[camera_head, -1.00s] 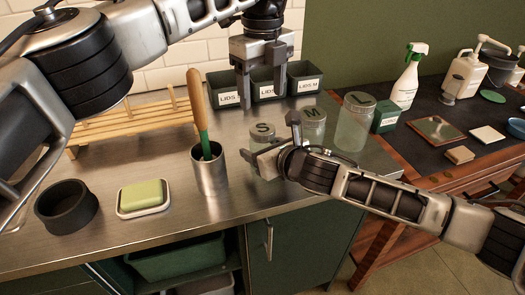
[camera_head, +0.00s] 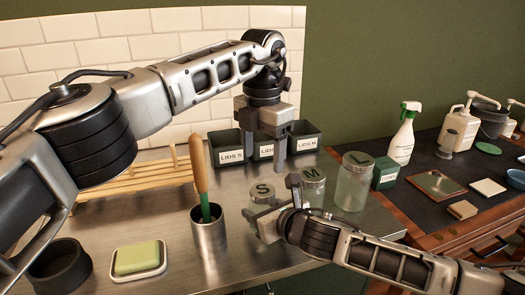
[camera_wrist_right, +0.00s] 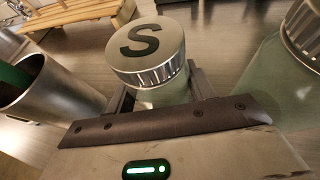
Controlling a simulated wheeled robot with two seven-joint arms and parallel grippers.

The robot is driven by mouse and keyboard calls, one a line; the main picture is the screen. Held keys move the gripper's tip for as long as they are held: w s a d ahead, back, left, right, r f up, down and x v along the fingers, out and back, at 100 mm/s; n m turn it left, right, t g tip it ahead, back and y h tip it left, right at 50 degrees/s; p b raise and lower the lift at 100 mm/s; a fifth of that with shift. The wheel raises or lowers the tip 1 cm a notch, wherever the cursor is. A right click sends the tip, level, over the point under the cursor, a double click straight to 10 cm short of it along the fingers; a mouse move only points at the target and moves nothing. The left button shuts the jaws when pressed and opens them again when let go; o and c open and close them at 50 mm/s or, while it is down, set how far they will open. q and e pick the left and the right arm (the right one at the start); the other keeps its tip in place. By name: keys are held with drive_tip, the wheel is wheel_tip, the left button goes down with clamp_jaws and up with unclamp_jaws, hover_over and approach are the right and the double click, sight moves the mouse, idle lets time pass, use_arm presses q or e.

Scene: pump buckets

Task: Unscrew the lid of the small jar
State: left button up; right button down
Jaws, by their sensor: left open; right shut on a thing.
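The small jar (camera_head: 262,206) stands on the steel counter. Its metal lid (camera_wrist_right: 146,50), marked S, is on it in the right wrist view. My right gripper (camera_head: 270,215) is low at the jar and shut on its glass body below the lid; the gripper partly hides the body. My left gripper (camera_head: 266,160) points down, open and empty, above and behind the small jar, in front of the lid bins. Its fingers are apart from the lid.
The M jar (camera_head: 312,188) and L jar (camera_head: 354,184) stand to the right. A steel cup (camera_head: 208,236) with a green-and-wood handled tool (camera_head: 201,180) stands close on the left. Dark lid bins (camera_head: 228,148) and a wooden rack (camera_head: 140,178) are behind. A soap dish (camera_head: 138,262) lies front left.

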sight(263, 189)
use_arm(q)
drive_tip(key=m, duration=0.7)
drive_tip(key=shift+m, duration=0.4)
drive_tip(key=m, duration=1.9)
drive_tip(key=shift+m, duration=0.3)
drive_tip(key=shift+f+m, duration=0.3)
drive_tip(key=shift+f, duration=3.7)
drive_tip(key=c, duration=1)
